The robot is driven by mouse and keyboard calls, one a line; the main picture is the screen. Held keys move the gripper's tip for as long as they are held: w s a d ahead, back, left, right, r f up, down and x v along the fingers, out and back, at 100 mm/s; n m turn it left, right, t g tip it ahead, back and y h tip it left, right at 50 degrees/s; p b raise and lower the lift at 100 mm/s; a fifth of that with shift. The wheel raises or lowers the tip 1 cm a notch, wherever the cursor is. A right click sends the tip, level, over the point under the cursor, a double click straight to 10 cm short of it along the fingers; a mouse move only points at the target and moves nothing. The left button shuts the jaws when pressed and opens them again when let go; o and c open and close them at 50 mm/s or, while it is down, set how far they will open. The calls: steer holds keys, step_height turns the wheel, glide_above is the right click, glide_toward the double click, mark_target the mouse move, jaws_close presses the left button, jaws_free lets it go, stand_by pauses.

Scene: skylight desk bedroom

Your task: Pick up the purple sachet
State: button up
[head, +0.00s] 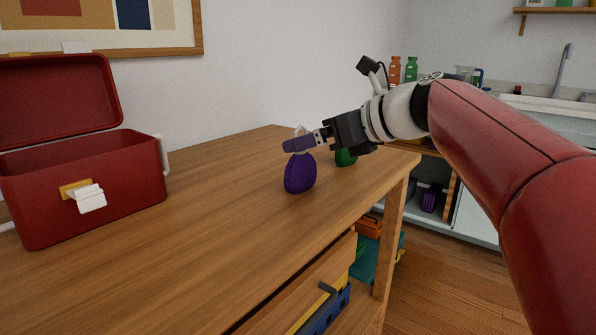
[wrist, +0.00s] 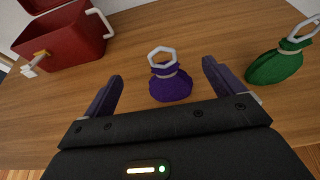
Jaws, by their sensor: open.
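The purple sachet (head: 300,175) stands on the wooden desk, a round pouch with a pale tie and a light ring on top. In the wrist view the sachet (wrist: 171,86) lies between and just beyond my two open fingers, its ring (wrist: 162,56) pointing away from me. My gripper (head: 287,147) is open and empty, with its fingers at the height of the sachet's neck in the head view. The fingers hide part of the neck there. In the wrist view my gripper (wrist: 161,82) shows a gap on both sides of the sachet.
A green sachet (wrist: 276,67) with a ring stands to the right; in the head view it (head: 346,158) is partly behind my gripper. An open red box (head: 85,186) stands at left. The desk (head: 215,175) is clear between box and sachet. A drawer (head: 305,290) is open below.

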mark_target(306, 153)
steer(key=shift+w+a+f+b, duration=0.35)
steer(key=shift+w+a+f, duration=0.7)
steer(key=shift+w+f, duration=0.2)
steer(key=shift+w+a+f, duration=0.15)
steer(key=shift+w+a, duration=0.15)
steer(key=shift+a, duration=0.15)
steer(key=c, duration=1.1)
